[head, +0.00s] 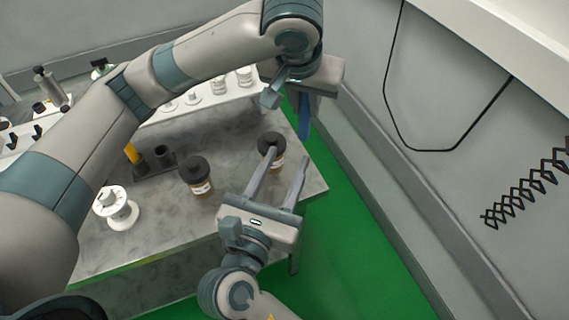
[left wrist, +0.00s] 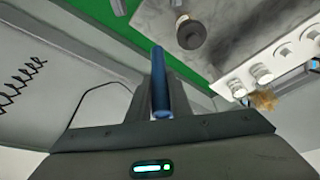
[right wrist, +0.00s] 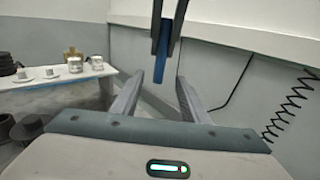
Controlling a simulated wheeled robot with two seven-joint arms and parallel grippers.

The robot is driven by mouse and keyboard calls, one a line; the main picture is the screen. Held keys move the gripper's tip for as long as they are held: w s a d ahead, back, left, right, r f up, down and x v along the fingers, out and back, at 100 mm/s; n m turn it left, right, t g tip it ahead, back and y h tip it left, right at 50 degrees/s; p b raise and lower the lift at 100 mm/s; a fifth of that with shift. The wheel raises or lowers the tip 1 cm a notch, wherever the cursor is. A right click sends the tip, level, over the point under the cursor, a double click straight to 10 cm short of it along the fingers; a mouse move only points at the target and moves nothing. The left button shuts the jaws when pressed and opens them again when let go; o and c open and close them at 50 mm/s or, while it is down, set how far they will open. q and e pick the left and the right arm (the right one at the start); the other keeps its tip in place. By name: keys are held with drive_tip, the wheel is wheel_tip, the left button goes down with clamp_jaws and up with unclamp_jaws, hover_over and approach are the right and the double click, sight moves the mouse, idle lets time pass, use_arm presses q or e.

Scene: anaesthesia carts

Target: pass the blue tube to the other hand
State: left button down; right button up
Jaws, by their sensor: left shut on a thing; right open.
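The blue tube (head: 304,118) hangs roughly upright below my left gripper (head: 306,97), beyond the table's far right corner. My left gripper is shut on the tube, and in the left wrist view the tube (left wrist: 160,84) sits between its fingers. In the right wrist view the tube (right wrist: 162,64) hangs from the left fingers above the gap between my right fingers. My right gripper (head: 288,166) is open and empty, lower than the left one, over the table's right edge. The tube is apart from the right fingers in the head view.
The grey table (head: 140,240) holds amber jars with black lids, one (head: 196,175) near the middle. A black holder (head: 155,162) with a yellow tube and a white spool-shaped piece (head: 117,208) stand further left. A white rack (head: 200,103) lies at the back. Green floor is free to the right.

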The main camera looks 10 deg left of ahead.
sight(303, 127)
drive_tip(key=w, duration=0.4)
drive_tip(key=w+d, duration=0.1)
drive_tip(key=w, duration=0.2)
drive_tip(key=w+d, duration=0.1)
drive_tip(key=w, duration=0.3)
drive_tip(key=shift+w+d, duration=0.25)
drive_tip(key=shift+w, duration=0.1)
drive_tip(key=shift+c, duration=0.6)
clamp_jaws()
use_arm(q)
drive_tip(key=c, duration=1.5)
unclamp_jaws()
drive_tip(key=shift+r, duration=0.15)
drive_tip(key=v, duration=1.1)
drive_tip(key=shift+s+a+r, duration=0.1)
drive_tip(key=shift+s+r, duration=0.1)
drive_tip(key=shift+r, duration=0.05)
drive_tip(key=shift+w, duration=0.1)
